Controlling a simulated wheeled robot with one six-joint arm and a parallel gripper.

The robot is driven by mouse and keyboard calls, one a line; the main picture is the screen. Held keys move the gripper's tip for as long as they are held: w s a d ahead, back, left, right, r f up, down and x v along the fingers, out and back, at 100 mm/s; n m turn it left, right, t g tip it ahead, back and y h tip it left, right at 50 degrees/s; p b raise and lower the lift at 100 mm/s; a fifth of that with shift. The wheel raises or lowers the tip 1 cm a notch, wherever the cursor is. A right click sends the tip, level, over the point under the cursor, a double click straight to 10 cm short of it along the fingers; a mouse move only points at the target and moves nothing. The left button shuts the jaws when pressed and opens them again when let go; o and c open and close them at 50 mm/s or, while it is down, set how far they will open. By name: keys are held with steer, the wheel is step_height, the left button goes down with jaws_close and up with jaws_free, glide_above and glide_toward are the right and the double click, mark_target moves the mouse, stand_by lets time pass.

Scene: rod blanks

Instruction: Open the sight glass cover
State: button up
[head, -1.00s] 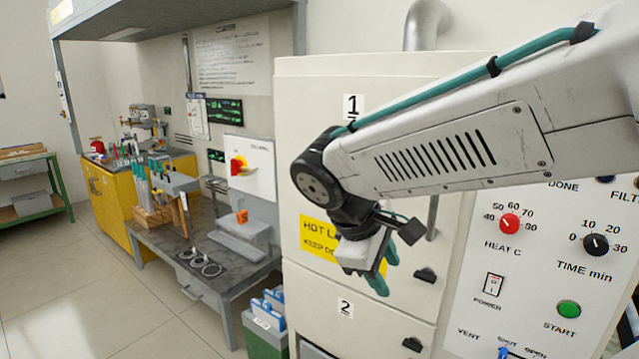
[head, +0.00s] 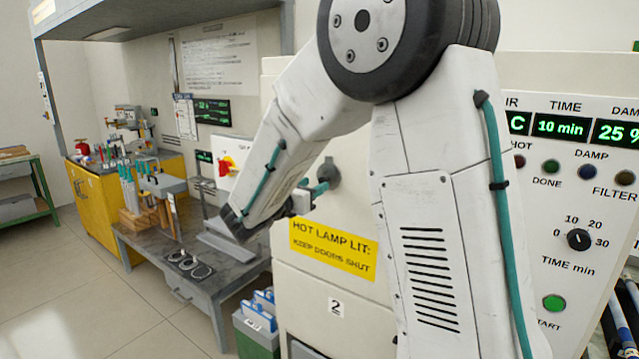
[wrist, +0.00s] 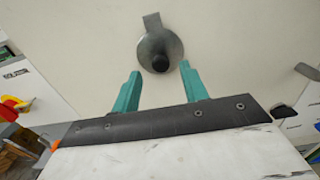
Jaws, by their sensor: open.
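The sight glass cover is a round grey metal disc (head: 330,169) with a tab on the upper cabinet door, above the yellow warning label. In the wrist view the cover (wrist: 174,46) is at the top centre, its tab pointing up and a dark round knob (wrist: 160,62) low on it. My gripper (head: 314,187) is close in front of the door beside the cover. In the wrist view my gripper's teal fingers (wrist: 160,84) are apart and empty, with the knob lined up between and beyond them. I cannot see any contact.
The yellow label (head: 332,250) reads hot lamp lit, keep doors shut. A control panel (head: 560,200) is on the right, partly behind my arm. A grey bench (head: 205,270) with rings stands left, and a green bin (head: 257,335) sits below. Dark door handles (wrist: 283,111) show at right in the wrist view.

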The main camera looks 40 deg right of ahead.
mark_target(322, 181)
steer(key=shift+x, duration=1.9)
jaws_close()
steer(key=shift+a, duration=0.1)
